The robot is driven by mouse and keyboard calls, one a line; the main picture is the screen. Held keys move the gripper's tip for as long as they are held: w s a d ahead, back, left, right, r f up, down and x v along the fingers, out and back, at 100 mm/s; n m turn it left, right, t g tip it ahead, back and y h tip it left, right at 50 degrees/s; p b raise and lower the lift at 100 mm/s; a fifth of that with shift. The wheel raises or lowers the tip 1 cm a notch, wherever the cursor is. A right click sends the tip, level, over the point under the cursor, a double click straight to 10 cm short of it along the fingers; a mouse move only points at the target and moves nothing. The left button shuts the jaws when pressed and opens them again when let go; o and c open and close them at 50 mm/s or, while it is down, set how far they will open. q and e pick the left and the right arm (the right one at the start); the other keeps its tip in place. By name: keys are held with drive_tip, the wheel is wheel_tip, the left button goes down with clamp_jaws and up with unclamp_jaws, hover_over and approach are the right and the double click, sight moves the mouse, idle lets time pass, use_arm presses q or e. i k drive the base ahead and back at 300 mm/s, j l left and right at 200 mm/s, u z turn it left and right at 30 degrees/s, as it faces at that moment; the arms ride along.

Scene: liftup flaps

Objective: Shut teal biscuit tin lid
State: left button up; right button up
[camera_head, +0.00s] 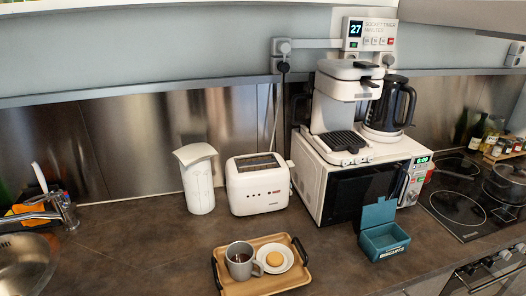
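The teal biscuit tin (386,240) stands on the dark counter in front of the microwave, right of centre. Its front carries the word "BISCUITS". Its lid (378,213) is up, standing at the back edge of the box, so the tin is open. I see no contents in the part of the inside that shows. Neither of my grippers is in view.
A wooden tray (262,286) with a grey mug (240,262) and a saucer with a biscuit lies left of the tin. A white microwave (345,185) with a coffee maker (342,100) and kettle on top stands behind. A hob (462,207) is at right.

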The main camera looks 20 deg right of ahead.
sight(383, 211)
drive_tip(key=z, duration=1.4)
